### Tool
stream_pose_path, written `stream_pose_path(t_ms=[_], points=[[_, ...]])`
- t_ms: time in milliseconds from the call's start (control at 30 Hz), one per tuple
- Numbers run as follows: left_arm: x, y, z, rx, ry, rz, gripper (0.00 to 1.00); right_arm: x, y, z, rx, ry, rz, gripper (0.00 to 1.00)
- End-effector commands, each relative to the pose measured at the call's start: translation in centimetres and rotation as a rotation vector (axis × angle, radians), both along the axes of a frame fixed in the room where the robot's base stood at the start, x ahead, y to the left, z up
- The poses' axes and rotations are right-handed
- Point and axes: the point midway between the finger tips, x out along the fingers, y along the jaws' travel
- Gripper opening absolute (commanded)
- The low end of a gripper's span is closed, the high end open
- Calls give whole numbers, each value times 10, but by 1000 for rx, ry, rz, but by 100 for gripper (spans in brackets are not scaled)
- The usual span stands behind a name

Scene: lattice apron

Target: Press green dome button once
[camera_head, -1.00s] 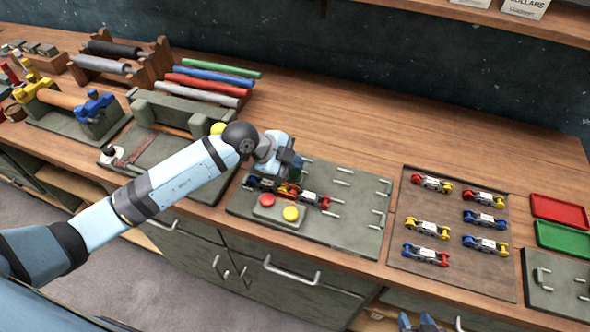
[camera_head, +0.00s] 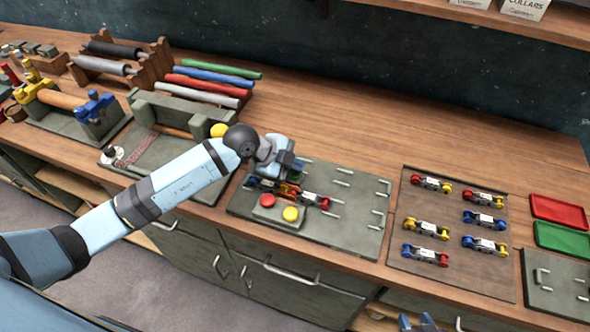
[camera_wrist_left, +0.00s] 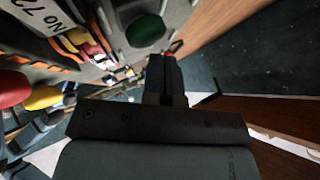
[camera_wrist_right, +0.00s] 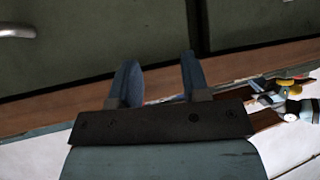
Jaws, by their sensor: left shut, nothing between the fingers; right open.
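The green dome button (camera_wrist_left: 146,30) shows in the left wrist view, just left of my shut left fingers (camera_wrist_left: 165,65). They look apart from it in that view, but the depth gap is hard to tell. In the head view my left gripper (camera_head: 290,163) is over the back of the grey board (camera_head: 340,225), mostly hiding the green button (camera_head: 299,175). A red dome button (camera_head: 267,200) and a yellow one (camera_head: 290,214) sit on a small box at the board's front. My right gripper (camera_wrist_right: 158,75) is open and empty before the cabinet fronts; it peeks in at the head view's bottom edge (camera_head: 418,322).
Several small coloured parts (camera_head: 316,201) lie on the board beside the buttons. A brown board (camera_head: 455,268) with more such parts is to the right, near red (camera_head: 560,211) and green (camera_head: 562,240) trays. Coloured rods (camera_head: 213,77) and a wooden rack lie at the left.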

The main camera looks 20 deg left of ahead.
Motion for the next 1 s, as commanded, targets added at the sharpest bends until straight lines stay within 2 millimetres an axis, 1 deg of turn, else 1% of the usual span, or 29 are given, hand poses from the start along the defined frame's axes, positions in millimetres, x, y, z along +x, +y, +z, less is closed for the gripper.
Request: stream_pose_path(t_ms=[367,1000], points=[[0,0,-1,0,0,0,0,1,0,2,1,-4,0,43],[0,0,-8,0,0,0,0,1,1,0,1,-3,1,43]])
